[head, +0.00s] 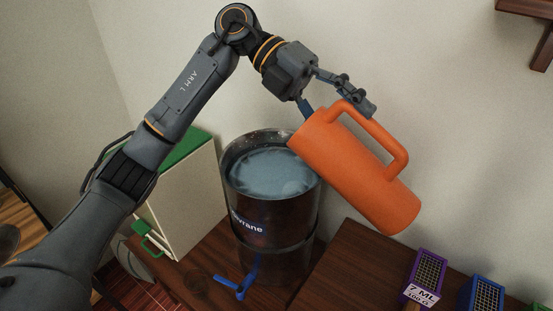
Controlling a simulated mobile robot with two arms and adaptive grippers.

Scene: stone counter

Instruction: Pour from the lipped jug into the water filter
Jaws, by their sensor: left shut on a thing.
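The orange lipped jug (350,170) is held tilted at the right of the water filter. Its upper left end is by the filter's right rim, and its other end points down and right. My left gripper (332,102) is shut on the jug near the top of its handle. The jug's opening and any lip are turned from view, and I see no stream. The water filter (270,215) is a dark, shiny upright cylinder with an open top and pale bluish liquid inside. A blue tap sticks out low at its front. My right gripper is not in view.
A white box with a green top (182,200) stands left of the filter. Purple and blue caged holders (427,272) stand at the lower right, one labelled "7 ML". A wooden shelf (527,12) juts from the wall at upper right.

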